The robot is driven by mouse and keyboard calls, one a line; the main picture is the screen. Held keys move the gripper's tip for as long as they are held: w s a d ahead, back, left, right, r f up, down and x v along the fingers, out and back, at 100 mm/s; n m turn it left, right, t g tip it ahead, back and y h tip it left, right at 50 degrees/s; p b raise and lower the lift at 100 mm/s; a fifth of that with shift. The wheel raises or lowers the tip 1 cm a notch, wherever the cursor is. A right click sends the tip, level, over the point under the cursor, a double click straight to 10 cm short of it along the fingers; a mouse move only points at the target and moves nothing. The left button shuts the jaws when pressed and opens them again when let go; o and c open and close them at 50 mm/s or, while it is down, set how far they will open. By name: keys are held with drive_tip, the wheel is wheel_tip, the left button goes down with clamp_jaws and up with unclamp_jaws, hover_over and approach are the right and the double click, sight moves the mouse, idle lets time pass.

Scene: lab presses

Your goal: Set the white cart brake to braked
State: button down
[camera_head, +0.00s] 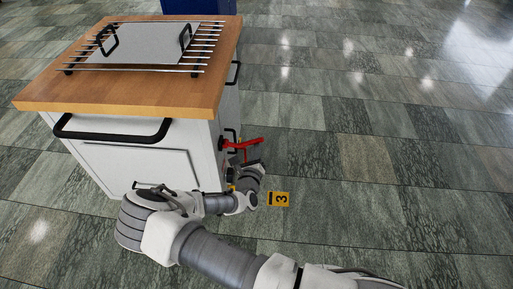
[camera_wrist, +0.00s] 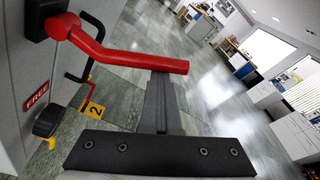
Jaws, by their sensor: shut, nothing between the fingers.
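The white cart (camera_head: 130,165) has a red brake lever (camera_head: 242,143) on its right side. In the wrist view the red lever (camera_wrist: 120,54) runs from a black hub (camera_wrist: 48,18) at the upper left out to the right, sloping slightly down. A red label reading FREE (camera_wrist: 37,97) is on the cart side below the hub. My gripper (camera_wrist: 161,82) is shut and empty. Its fingers reach up to the lever's outer end in the picture; I cannot tell whether they touch it. In the head view my wrist is just below the lever, beside the cart.
The cart has a wooden top (camera_head: 60,95) with a metal rack and tray (camera_head: 145,45), and a black front handle (camera_head: 110,135). A black and yellow part (camera_wrist: 47,122) sticks out below the label. The floor to the right is clear.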

sight(254, 140)
drive_tip(key=shift+w+a+r+n+p, duration=0.1)
drive_tip(key=shift+a+r+n+p, duration=0.15)
drive_tip(key=shift+r+n+p, duration=0.65)
drive_tip(key=shift+a+r+n+p, duration=0.25)
drive_tip(key=shift+r+n+p, duration=0.25)
drive_tip(key=shift+r+p, duration=0.65)
drive_tip(key=a+r+n+h+p, duration=0.1)
drive_tip(key=a+r+n+p, duration=0.3)
drive_tip(key=a+r+n, duration=0.1)
drive_tip(key=shift+a+r+n+t, duration=0.25)
drive_tip(key=shift+a+n+t, duration=0.15)
drive_tip(key=shift+a+n, duration=0.1)
drive_tip(key=shift+p, duration=0.3)
